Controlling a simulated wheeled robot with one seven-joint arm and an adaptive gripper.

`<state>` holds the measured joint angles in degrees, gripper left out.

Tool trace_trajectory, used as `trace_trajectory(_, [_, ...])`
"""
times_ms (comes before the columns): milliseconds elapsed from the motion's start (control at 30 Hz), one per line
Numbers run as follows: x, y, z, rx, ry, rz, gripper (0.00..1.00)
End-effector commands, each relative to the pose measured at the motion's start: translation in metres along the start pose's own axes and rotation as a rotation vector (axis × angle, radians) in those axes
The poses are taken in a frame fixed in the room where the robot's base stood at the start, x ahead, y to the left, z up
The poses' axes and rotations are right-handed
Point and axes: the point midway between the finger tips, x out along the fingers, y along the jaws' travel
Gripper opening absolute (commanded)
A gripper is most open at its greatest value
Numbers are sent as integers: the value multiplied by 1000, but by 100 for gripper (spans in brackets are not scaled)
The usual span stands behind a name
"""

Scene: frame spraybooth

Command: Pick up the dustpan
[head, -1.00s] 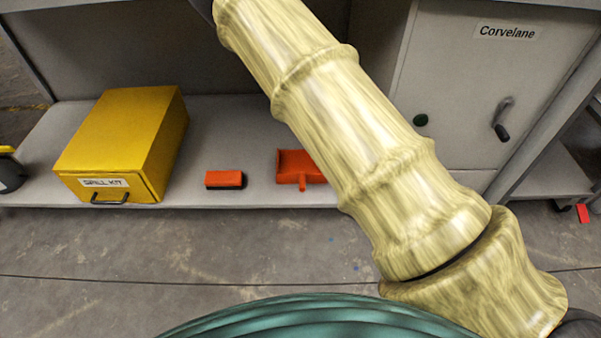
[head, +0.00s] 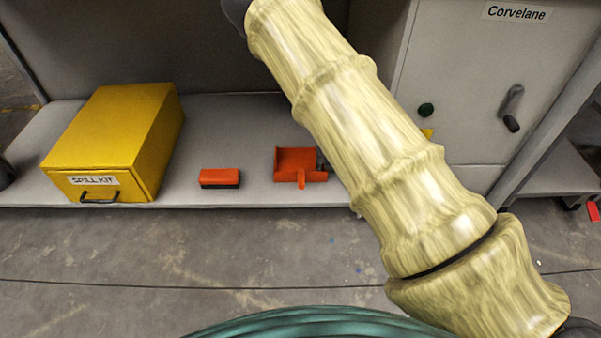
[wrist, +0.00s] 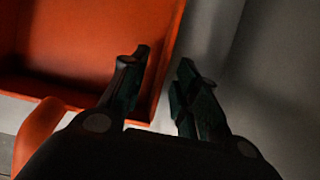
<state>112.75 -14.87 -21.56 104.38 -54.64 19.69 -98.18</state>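The orange dustpan (head: 291,166) lies on the grey shelf, with its short handle towards the shelf's front edge. In the wrist view the dustpan (wrist: 95,45) fills the upper left, and part of its handle shows at lower left. My gripper (wrist: 160,80) is open, its two dark fingers apart at the pan's right side wall. The left finger overlaps the inside of that wall and the right finger is outside it. Whether either finger touches the wall is unclear. In the head view my arm hides most of the gripper; a dark bit shows at the dustpan's right edge.
An orange brush-like block (head: 220,176) with a dark underside lies left of the dustpan. A yellow spill kit box (head: 120,130) stands further left. A grey cabinet (head: 465,90) with a handle is at right.

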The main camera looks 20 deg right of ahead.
Motion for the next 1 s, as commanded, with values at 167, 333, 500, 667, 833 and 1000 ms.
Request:
trace_trajectory(167, [4, 0, 0, 1, 0, -1, 30])
trace_trajectory(333, [4, 0, 0, 0, 0, 0, 21])
trace_trajectory(500, [4, 0, 0, 0, 0, 0, 0])
trace_trajectory(667, [4, 0, 1, 0, 0, 0, 0])
trace_trajectory(833, [3, 0, 1, 0, -1, 0, 0])
trace_trajectory(1000, [-4, 0, 4, -1, -1, 0, 0])
